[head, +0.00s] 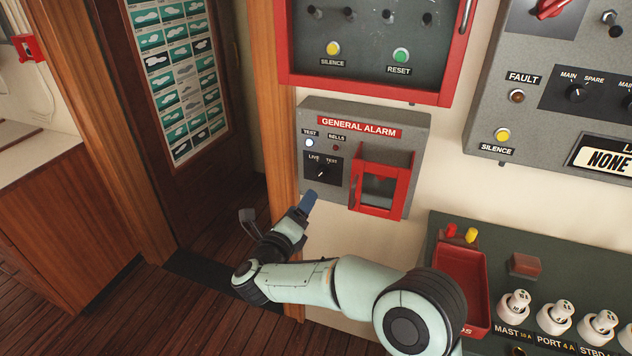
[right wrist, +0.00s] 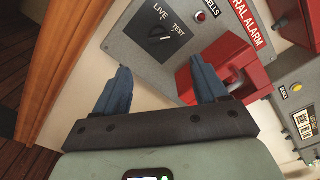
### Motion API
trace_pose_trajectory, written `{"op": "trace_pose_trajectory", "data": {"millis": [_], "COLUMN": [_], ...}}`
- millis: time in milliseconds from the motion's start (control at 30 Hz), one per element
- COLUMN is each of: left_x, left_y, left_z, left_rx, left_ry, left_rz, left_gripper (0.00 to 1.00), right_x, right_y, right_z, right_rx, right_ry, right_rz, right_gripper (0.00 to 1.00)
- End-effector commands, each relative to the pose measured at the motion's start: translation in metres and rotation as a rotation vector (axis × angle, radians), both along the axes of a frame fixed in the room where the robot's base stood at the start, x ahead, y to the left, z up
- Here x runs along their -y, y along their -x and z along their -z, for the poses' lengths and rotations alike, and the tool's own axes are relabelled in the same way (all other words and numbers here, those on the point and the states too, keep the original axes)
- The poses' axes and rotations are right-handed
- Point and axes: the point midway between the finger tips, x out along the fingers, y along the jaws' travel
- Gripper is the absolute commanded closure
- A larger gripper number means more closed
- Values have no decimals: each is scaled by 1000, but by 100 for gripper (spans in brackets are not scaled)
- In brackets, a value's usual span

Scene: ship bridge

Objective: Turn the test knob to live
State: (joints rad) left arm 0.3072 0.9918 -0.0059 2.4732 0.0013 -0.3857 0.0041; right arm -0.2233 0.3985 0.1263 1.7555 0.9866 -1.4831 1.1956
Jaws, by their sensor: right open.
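The general alarm box (head: 420,129) is a grey wall panel. Its small black test knob (head: 321,172) sits under the LIVE and TEST labels, and its pointer appears turned towards TEST. The knob also shows in the right wrist view (right wrist: 159,38), ahead of the fingers. My right gripper (head: 309,202) is just below the knob in the head view, its blue fingers reaching up. In the right wrist view my right gripper (right wrist: 160,65) is open and empty, its fingers spread and apart from the knob. My left gripper is not in view.
A red-framed cover (head: 384,152) juts out right of the knob. A pale TEST lamp (head: 310,142) and dark red BELLS lamp (head: 335,148) sit above it. A wooden door post (head: 272,100) stands left. A red tray (head: 462,283) and fuse panel lie lower right.

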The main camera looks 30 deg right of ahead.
Motion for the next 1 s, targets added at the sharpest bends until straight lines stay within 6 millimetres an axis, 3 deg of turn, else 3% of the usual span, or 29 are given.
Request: {"op": "trace_pose_trajectory", "data": {"millis": [300, 500, 967, 1000], "left_x": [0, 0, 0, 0], "left_y": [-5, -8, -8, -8], "left_z": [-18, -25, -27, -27], "left_rx": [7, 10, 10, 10], "left_ry": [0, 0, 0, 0], "left_rz": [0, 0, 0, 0], "left_gripper": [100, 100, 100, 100], "right_x": [53, 75, 84, 84], "right_y": [-45, -64, -72, -72], "right_z": [-1, 0, 1, 1], "right_rx": [-4, -5, -6, -6], "right_ry": [4, 5, 5, 5], "right_rz": [1, -1, -4, -4], "right_gripper": [28, 28, 28, 41]}}
